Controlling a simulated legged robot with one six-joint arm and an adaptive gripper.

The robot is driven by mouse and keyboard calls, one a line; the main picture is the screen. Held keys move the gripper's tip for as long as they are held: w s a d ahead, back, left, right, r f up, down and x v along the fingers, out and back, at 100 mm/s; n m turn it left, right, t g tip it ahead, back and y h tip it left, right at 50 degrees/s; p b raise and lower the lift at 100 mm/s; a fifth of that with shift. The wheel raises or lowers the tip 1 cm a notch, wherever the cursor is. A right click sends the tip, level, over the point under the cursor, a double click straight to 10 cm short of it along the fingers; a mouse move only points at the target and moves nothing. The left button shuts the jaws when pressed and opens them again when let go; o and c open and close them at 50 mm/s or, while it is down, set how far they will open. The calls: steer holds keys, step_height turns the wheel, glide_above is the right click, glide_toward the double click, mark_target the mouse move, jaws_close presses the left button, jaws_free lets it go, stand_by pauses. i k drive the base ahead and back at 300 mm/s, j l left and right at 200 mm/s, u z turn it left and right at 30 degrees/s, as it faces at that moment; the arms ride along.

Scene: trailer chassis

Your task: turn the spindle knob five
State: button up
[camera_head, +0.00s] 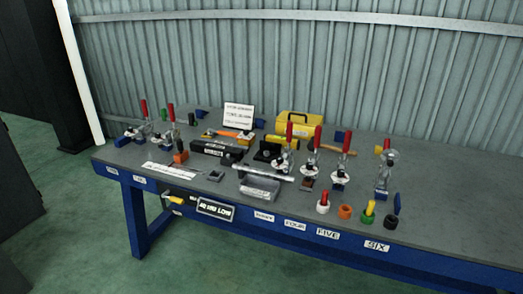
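A label reading FIVE (327,234) is on the blue front edge of the workbench (440,220), between other labels. Above it on the grey top stand a red-topped white peg (323,203), an orange ring-like piece (345,211), and a yellow-topped piece with a green base (368,213). Behind them stand several clamp-like devices with upright red handles, one of them a clamp (339,176) roughly above the label. I cannot tell which part is spindle knob five; details are too small. My gripper is not in view.
A yellow toolbox (299,123), a white sign (238,116), a black block (217,150) and a grey metal block (260,188) stand on the bench. A label reading SIX (377,246) is farther right. The bench's right end is mostly clear. Green floor (90,255) lies open in front.

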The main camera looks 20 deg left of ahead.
mark_target(341, 172)
steer(key=i+j+u, duration=0.5)
steer(key=j, duration=0.25)
steer(key=i+j+u, duration=0.5)
steer(key=i+j+z, duration=0.1)
steer(key=z, duration=1.3)
